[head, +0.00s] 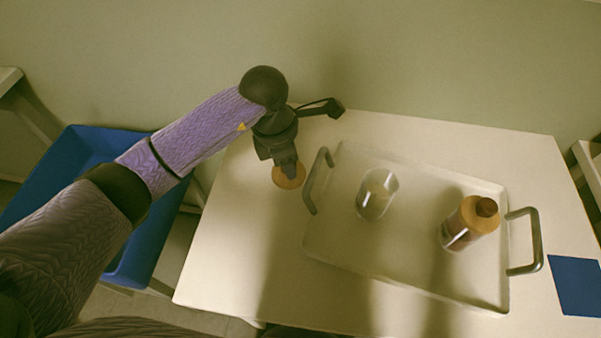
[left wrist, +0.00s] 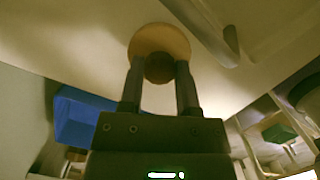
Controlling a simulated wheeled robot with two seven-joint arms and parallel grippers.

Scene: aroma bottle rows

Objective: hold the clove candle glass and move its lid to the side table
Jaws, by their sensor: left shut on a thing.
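My left gripper (head: 289,170) is shut on a round, light wooden lid (head: 289,181), left of the tray and over the white table. In the left wrist view my left gripper (left wrist: 160,82) has its two fingers on either side of the dark knob of the lid (left wrist: 160,37). I cannot tell whether the lid touches the table top. A clear candle glass (head: 377,194) stands open on the tray, apart from the gripper; its label is not readable. My right gripper is not in view.
The pale tray (head: 400,266) has grey handles at both ends. A blue mat (head: 576,286) lies at the table's right. A blue bin (head: 68,150) is at the left. The table's front left is clear.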

